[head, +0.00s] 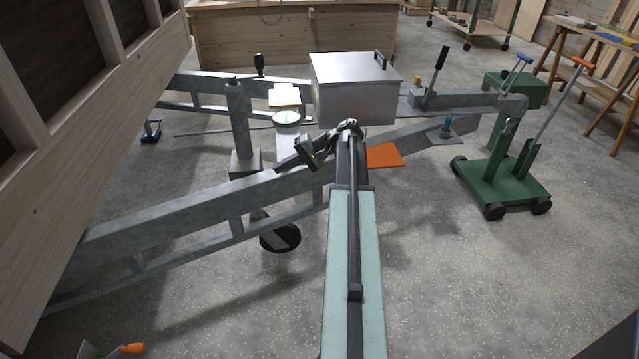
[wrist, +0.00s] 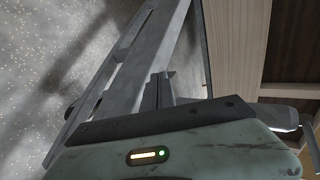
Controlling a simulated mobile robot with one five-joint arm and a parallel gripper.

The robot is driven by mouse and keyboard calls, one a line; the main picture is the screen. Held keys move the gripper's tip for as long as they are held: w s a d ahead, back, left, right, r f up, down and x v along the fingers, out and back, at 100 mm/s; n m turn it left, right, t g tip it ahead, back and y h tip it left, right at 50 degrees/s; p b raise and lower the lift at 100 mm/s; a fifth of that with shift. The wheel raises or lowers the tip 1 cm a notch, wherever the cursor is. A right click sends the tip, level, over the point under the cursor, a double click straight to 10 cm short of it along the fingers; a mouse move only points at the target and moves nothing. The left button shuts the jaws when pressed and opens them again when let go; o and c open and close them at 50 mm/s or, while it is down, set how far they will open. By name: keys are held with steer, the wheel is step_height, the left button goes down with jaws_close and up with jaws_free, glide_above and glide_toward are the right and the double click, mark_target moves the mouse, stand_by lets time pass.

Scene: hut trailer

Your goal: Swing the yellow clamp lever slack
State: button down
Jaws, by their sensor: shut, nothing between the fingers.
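I cannot make out a yellow clamp lever in either view. A grey upright post (head: 239,118) with a black-handled crank (head: 259,65) stands at the trailer's grey drawbar (head: 190,205) in the head view. A black wheel (head: 280,236) shows below the drawbar. My gripper (head: 306,152) is over the drawbar, right of the post and apart from it. In the wrist view my gripper's fingers (wrist: 159,90) are together and empty, with a long grey beam (wrist: 128,60) beyond them. My arm hides part of the drawbar.
A metal box (head: 353,85) sits behind my gripper. A black-handled lever (head: 437,70) with a small yellow spot is right of it. An orange plate (head: 385,156) lies right of my arm. A green trolley (head: 500,182) stands right. The wooden trailer body (head: 90,130) bounds the left. Front-right floor is clear.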

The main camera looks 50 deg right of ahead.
steer(key=s+d+m+t+b, duration=0.1)
steer(key=s+d+t+b, duration=0.1)
steer(key=s+d, duration=0.4)
steer(key=s+d+f+m+t+h+b, duration=0.1)
steer(key=s+d+m+t+b, duration=0.1)
steer(key=d, duration=1)
steer(key=s+d+m+t+h+b, duration=0.1)
steer(key=s+d+t+b, duration=0.3)
steer(key=s+d, duration=0.5)
steer(key=shift+s+f+b, duration=0.35)
steer(key=shift+f+b, duration=0.05)
steer(key=shift+b, duration=0.5)
steer(key=x, duration=2)
steer(key=shift+w, duration=0.2)
steer(key=shift+s+a, duration=1.1)
steer(key=shift+a, duration=0.1)
steer(key=shift+s+a, duration=0.25)
